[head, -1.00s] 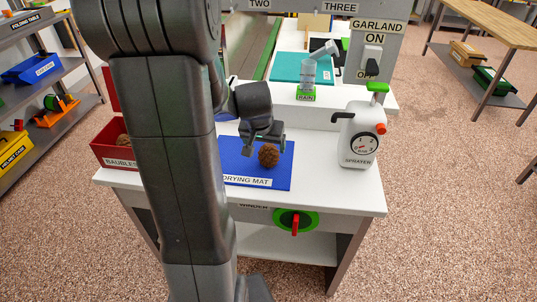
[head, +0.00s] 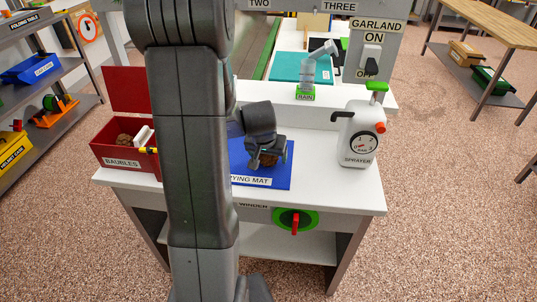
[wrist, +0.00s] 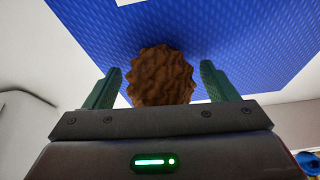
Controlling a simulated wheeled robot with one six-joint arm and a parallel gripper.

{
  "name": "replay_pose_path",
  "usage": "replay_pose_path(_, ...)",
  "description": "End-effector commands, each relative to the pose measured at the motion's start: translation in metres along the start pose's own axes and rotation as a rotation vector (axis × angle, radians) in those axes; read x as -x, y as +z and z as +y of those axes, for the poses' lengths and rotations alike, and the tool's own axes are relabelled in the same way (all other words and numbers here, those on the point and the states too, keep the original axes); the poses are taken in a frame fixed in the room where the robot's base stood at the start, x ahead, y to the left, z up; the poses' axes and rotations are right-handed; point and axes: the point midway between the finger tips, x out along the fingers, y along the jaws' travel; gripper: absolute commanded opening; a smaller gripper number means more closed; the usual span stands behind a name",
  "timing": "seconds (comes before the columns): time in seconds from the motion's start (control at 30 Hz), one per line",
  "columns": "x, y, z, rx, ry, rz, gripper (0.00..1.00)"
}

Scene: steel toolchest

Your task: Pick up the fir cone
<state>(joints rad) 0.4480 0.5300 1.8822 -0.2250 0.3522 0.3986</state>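The fir cone (wrist: 161,76) is brown and scaly and sits on the blue drying mat (wrist: 215,28). In the wrist view it stands between the two green fingers of my gripper (wrist: 160,88), with a visible gap on each side. In the head view my gripper (head: 264,160) is low over the mat (head: 281,178), and the fir cone (head: 268,159) is mostly hidden behind it. My gripper is open around the cone and not closed on it.
A white sprayer (head: 357,140) stands right of the mat on the white table (head: 330,190). A red baubles box (head: 115,157) stands at the left. A rain shower piece (head: 306,93) stands behind. Bare tabletop lies between mat and sprayer.

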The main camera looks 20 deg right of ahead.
Motion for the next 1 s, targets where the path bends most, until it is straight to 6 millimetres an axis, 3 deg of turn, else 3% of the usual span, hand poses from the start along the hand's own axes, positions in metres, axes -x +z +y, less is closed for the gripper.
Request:
replay_pose_path(0.03,0.0,0.0,0.0,0.0,0.0,0.0,0.68)
replay_pose_path(0.2,0.0,0.0,0.0,0.0,0.0,0.0,0.35)
replay_pose_path(0.57,0.008,-0.004,0.0,-0.001,0.0,0.004,0.34)
replay_pose_path(1.0,0.081,-0.034,-0.001,-0.001,-0.001,0.004,0.34)
